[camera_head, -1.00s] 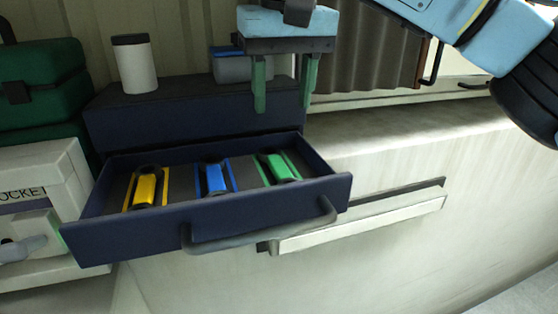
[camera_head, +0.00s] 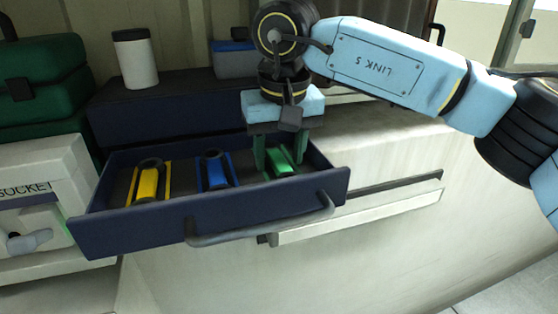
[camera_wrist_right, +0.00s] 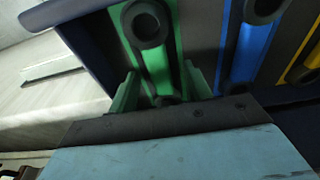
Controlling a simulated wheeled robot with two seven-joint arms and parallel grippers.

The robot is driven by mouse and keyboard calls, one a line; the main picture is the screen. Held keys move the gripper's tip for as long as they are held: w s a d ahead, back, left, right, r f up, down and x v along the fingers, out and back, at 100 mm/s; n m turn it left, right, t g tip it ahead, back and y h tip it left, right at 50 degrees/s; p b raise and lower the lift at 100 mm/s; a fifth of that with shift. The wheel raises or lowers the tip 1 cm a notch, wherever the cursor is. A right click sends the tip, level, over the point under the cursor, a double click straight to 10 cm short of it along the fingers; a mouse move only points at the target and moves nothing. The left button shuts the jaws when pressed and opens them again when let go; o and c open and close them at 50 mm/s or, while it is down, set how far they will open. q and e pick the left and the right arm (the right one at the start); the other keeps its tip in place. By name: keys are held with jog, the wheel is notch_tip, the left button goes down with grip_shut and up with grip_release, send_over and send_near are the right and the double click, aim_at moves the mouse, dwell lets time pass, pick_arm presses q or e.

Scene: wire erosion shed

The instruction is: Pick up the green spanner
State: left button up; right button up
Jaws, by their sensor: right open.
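The green spanner (camera_head: 283,164) lies in the right slot of the open dark blue drawer (camera_head: 130,232). In the right wrist view the green spanner (camera_wrist_right: 152,58) runs up between the fingers, its ring end at the top. My right gripper (camera_head: 279,162) points down over it, open, with a green finger on either side; the fingertips are down inside the drawer. The gripper also shows in the right wrist view (camera_wrist_right: 160,92). Whether the fingers touch the spanner I cannot tell. My left gripper is not in view.
A blue spanner (camera_head: 215,169) and a yellow spanner (camera_head: 149,183) lie in the slots to the left. The drawer's grey handle (camera_head: 262,226) sticks out in front. A white canister (camera_head: 136,58) and a grey-blue box (camera_head: 234,62) stand on the cabinet behind.

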grip_shut()
jog(key=shift+r, duration=0.1)
